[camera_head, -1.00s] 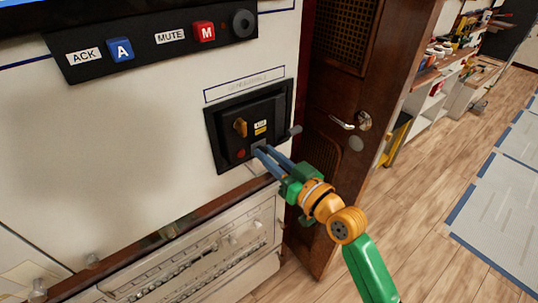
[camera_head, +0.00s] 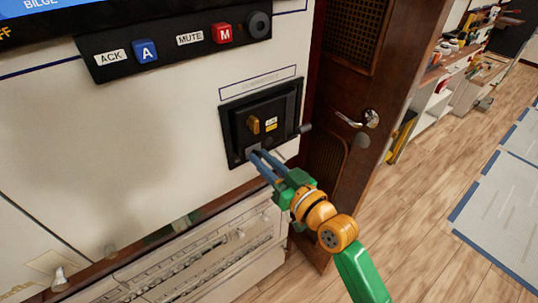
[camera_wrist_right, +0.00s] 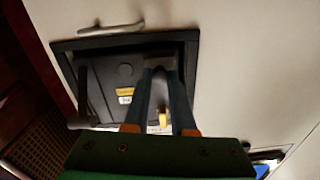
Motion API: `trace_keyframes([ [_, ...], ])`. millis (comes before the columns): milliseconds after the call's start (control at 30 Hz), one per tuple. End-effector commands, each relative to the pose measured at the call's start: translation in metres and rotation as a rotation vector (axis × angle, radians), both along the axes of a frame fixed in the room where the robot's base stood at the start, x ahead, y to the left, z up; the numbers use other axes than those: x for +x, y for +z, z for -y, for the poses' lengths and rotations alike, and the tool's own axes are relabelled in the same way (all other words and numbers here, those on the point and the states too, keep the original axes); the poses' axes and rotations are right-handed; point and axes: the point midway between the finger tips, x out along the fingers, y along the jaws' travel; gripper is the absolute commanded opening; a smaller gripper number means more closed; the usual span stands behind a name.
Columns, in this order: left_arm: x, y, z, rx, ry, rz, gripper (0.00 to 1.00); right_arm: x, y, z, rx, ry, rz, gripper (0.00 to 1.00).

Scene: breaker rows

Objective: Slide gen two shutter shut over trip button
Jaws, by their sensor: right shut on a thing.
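The gen two panel (camera_head: 286,93) is a black framed box on the white console front, and it also shows upside down in the wrist view (camera_wrist_right: 103,42). The small grey shutter (camera_head: 250,151) sits at the panel's lower left. My right gripper (camera_head: 255,156) is shut on it, the blue fingers coming in from the lower right; the fingertips also show in the wrist view (camera_wrist_right: 161,68). No red of the trip button shows; the shutter and fingertips are where it was. My left gripper is out of view.
A grey lever (camera_head: 304,129) sticks out at the panel's right side. Above is a black strip with a blue A button (camera_head: 145,50) and a red M button (camera_head: 222,33). A wooden door (camera_head: 345,80) with a handle stands to the right.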

Motion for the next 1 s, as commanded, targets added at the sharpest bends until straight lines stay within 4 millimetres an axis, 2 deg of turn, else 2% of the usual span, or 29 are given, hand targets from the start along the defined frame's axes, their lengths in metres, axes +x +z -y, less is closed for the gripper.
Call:
trace_keyframes([
  [100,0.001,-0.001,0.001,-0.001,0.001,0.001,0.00,-0.001,-0.002,-0.001,-0.001,0.004,-0.006,0.00],
  [133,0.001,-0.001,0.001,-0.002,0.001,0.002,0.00,-0.001,-0.003,-0.001,-0.002,0.004,-0.007,0.29],
  [233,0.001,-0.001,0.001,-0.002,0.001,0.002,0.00,-0.001,-0.002,-0.001,-0.002,0.003,-0.006,0.55],
  [567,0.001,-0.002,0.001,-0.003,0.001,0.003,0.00,-0.003,-0.002,0.003,-0.002,0.000,-0.002,0.55],
  [800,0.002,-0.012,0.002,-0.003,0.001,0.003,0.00,-0.043,-0.005,0.030,-0.005,0.003,-0.003,0.55],
  [1000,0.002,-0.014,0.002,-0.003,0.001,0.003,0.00,-0.057,-0.002,0.041,-0.003,0.004,-0.004,0.55],
])
